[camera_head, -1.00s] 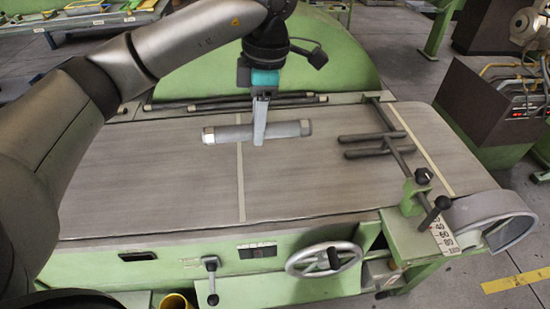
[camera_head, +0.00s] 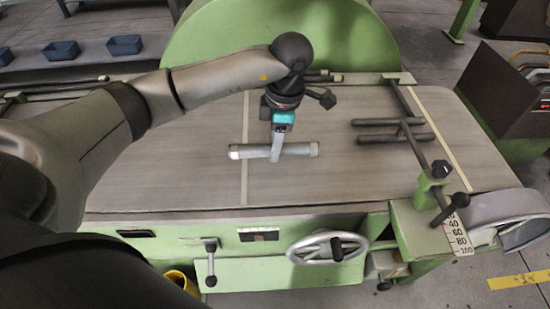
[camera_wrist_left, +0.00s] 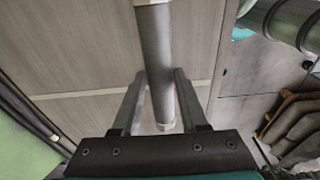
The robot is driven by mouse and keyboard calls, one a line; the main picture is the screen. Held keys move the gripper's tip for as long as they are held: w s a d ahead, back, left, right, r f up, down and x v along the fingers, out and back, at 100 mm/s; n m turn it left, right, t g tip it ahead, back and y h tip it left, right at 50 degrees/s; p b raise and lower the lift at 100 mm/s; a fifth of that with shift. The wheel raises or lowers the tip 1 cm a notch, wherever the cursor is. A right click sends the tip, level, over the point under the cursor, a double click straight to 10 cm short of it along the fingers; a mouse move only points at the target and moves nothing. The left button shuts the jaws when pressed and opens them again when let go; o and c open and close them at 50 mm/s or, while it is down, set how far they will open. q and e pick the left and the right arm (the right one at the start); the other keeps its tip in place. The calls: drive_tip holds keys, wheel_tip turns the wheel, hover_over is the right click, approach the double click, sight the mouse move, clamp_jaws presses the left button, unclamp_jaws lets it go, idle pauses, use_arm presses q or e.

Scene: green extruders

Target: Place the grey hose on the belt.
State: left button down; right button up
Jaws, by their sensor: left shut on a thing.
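The grey hose (camera_head: 247,152), a straight tube with paler ends, lies crosswise over the belt (camera_head: 205,180), the wide grey-brown surface of the green machine. My left gripper (camera_head: 276,155) comes down on it from above and is shut around its middle. In the left wrist view the hose (camera_wrist_left: 153,50) runs between the two fingers of the left gripper (camera_wrist_left: 158,85). Whether the hose touches the belt or hangs just above it, I cannot tell. My right gripper is not in view.
A dark pronged bar (camera_head: 390,130) crosses the belt's right part. A handwheel (camera_head: 327,247) and a lever (camera_head: 211,262) stand at the machine's front. A round green cover (camera_head: 350,40) rises behind. The belt between hose and front edge is clear.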

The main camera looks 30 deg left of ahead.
sight(275, 169)
use_arm(q)
drive_tip(key=shift+w+f, duration=0.1)
drive_tip(key=shift+f, duration=2.5)
drive_tip(key=shift+f+b, duration=0.2)
drive_tip(key=shift+b, duration=0.1)
drive_tip(key=shift+c, duration=2.2)
unclamp_jaws()
drive_tip(key=shift+r, duration=0.15)
drive_tip(key=r, duration=0.4)
drive_tip(key=d+r, duration=0.1)
drive_tip(key=r, duration=0.7)
drive_tip(key=shift+w+d+p, duration=0.15)
drive_tip(key=shift+w+p, duration=0.15)
drive_tip(key=shift+w, duration=0.05)
